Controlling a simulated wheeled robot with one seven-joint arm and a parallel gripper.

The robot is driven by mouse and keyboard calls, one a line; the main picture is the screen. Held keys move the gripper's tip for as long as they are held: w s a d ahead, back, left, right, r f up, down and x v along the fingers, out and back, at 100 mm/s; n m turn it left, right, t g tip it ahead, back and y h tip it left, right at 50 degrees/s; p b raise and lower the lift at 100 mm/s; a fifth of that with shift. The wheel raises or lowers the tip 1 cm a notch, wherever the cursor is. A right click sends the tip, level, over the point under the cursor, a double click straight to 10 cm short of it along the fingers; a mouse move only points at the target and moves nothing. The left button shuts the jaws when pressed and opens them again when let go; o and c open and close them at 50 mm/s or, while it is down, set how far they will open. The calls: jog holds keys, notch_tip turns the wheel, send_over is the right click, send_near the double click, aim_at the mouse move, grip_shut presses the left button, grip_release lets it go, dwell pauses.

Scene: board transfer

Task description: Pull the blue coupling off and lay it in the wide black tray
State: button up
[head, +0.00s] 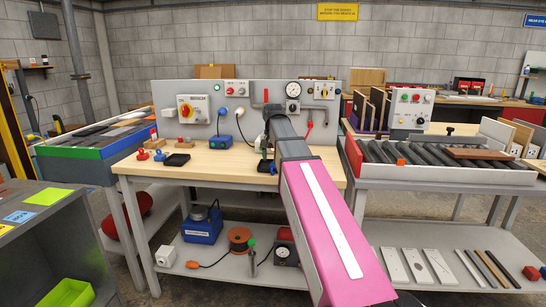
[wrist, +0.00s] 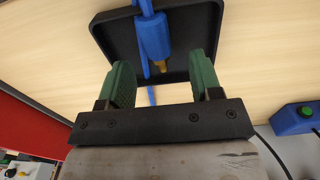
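A blue coupling (wrist: 153,38) with a brass tip appears in the wrist view over the floor of a black tray (wrist: 104,45). It looks to be lying in the tray, though contact with the floor is hard to judge. My gripper (wrist: 163,80) is open, its green fingers apart on either side of the coupling's brass end and not touching it. In the head view this black tray (head: 265,167) is partly hidden by my arm, near the bench's middle.
The wooden bench (head: 215,168) has a back panel (head: 250,95) with a gauge, switches and hoses. A blue box with a green button (wrist: 299,117) stands near my gripper. Red pieces (head: 143,155) lie at left. A roller conveyor (head: 440,172) stands to the right.

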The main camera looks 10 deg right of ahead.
notch_tip(320, 180, up, 11)
dwell(0.8)
jog(key=shift+f, duration=0.15)
